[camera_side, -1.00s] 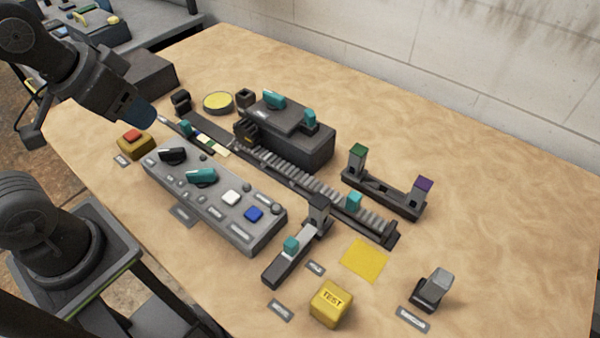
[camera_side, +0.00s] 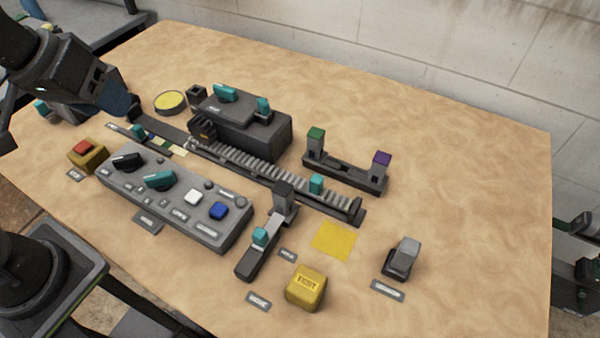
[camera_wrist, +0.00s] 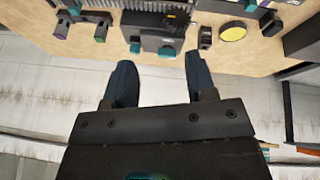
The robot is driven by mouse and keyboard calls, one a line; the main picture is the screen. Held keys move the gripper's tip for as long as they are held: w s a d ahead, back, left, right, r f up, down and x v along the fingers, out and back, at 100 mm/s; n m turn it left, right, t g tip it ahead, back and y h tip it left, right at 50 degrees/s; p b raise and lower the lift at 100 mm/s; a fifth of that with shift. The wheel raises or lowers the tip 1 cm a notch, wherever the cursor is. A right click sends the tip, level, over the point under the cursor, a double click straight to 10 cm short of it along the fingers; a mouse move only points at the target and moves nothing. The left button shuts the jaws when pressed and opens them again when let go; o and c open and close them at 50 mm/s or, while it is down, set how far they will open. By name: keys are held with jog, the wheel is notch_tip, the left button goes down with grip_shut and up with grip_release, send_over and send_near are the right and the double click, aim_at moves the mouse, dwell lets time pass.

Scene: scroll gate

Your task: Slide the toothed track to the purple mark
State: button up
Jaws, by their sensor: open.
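The toothed track (camera_side: 262,164) is a grey ridged bar lying in a long dark rail beside a dark box. A teal block (camera_side: 316,184) stands near its right end. A purple-topped post (camera_side: 381,166) and a green-topped post (camera_side: 315,143) stand on a dark bar just behind that end. My gripper (camera_side: 128,108) is at the left, above the table near the rail's far left end, apart from the track. In the wrist view my gripper (camera_wrist: 160,80) has its two blue fingers spread with nothing between them. The wrist view shows the posts upside down at upper left.
A grey control panel (camera_side: 185,198) with knobs and buttons lies in front of the rail. A dark box (camera_side: 240,128) with teal knobs stands behind it. A lever unit (camera_side: 265,232), a yellow TEST block (camera_side: 306,288) and a yellow square (camera_side: 334,240) are at the front right. The back right table is clear.

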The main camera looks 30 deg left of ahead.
jog(key=w+d+f+n+g+h, duration=0.2)
jog(key=w+d+n+g, duration=0.1)
jog(key=w+d+n, duration=0.6)
jog(key=n+g+h, duration=0.1)
jog(key=n+g, duration=0.1)
jog(key=n, duration=0.4)
send_near(314, 177)
jog(key=x, duration=1.1)
jog(key=shift+d, duration=0.15)
grip_shut()
